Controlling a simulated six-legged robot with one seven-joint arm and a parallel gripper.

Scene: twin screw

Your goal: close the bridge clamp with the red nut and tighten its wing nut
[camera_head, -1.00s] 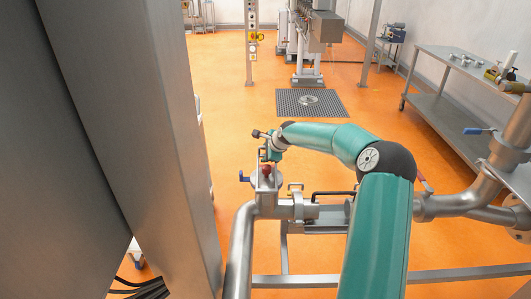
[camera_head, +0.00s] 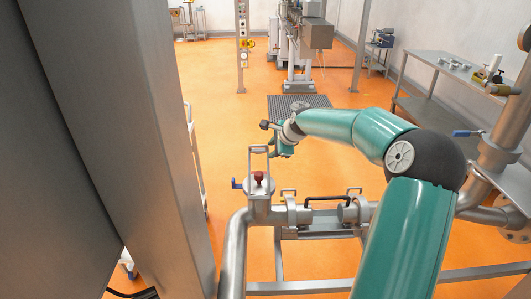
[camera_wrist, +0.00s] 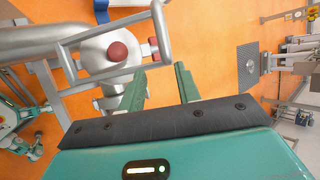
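The bridge clamp is a grey metal loop (camera_head: 259,150) standing upright over a round lid on the pipe fitting. The dark red nut (camera_head: 258,177) sits at the lid's centre. In the wrist view the loop (camera_wrist: 166,28) passes around the red nut (camera_wrist: 117,51), and a second small red part (camera_wrist: 153,47) shows beside the loop's bar. My gripper (camera_head: 278,140) is just right of the loop's top in the head view. In the wrist view its two green fingers (camera_wrist: 160,87) are apart with nothing between them. I cannot pick out the wing nut clearly.
A blue handle (camera_head: 237,184) sticks out left of the fitting. A pipe with a dark handle (camera_head: 326,198) runs right from it. A large steel column (camera_head: 130,130) stands at the left. Orange floor beyond the fitting is mostly open, with a floor grate (camera_head: 315,101).

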